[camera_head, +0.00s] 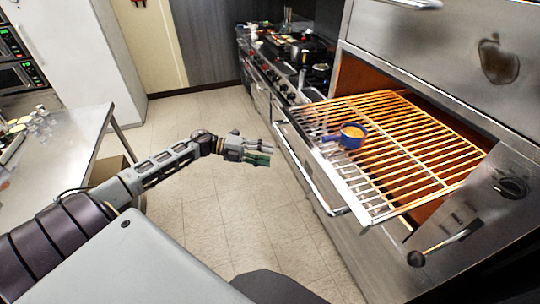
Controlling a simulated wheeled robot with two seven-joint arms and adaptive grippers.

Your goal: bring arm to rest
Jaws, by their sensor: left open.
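My left arm comes in from the lower left and stretches out over the floor. My left gripper (262,154) is at its end, open and empty, in mid-air left of the broiler's front edge. It touches nothing that I can see. My right gripper is not in view.
A steel table (68,137) with glassware (40,120) is at the left. Tiled floor (200,210) lies clear between them. A stove (290,60) is behind.

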